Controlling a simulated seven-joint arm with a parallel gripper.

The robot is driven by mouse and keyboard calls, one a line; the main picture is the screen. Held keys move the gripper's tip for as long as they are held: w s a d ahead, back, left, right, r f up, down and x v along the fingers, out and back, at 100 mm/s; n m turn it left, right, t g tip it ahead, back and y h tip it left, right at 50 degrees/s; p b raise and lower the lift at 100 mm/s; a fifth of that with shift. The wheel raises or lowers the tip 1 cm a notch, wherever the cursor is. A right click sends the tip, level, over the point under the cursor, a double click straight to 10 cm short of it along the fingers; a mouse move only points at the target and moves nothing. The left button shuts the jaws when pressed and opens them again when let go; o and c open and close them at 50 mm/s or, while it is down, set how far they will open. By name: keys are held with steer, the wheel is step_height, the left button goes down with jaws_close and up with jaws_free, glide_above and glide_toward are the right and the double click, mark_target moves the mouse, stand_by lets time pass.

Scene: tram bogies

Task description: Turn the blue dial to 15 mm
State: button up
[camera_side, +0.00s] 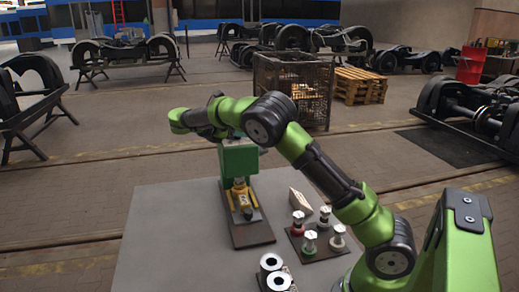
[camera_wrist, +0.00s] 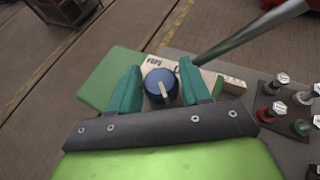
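The blue dial (camera_wrist: 153,79) shows in the wrist view on a pale panel (camera_wrist: 232,84) with dark markings, too small to read surely. A pale pointer bar on the dial runs from its middle toward the lower edge of the picture. My gripper (camera_wrist: 159,70) has its two teal fingers on either side of the dial, with narrow gaps; I cannot tell whether either touches it. In the side view the dial and my fingers are hidden; my arm reaches behind a green machine head (camera_side: 238,158) with a yellow part (camera_side: 241,197) below it.
A dark tray (camera_side: 318,247) with several bolt-like pieces, red, green and pale, stands right of the machine. A pale wedge (camera_side: 300,203) and two dark cylinders with light tops (camera_side: 272,262) are on the grey table (camera_side: 165,235). A metal rod (camera_wrist: 250,32) crosses the wrist view near the right finger.

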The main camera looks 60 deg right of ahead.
steer(key=shift+o, duration=1.1)
steer(key=v, duration=1.7)
steer(key=shift+f, duration=0.1)
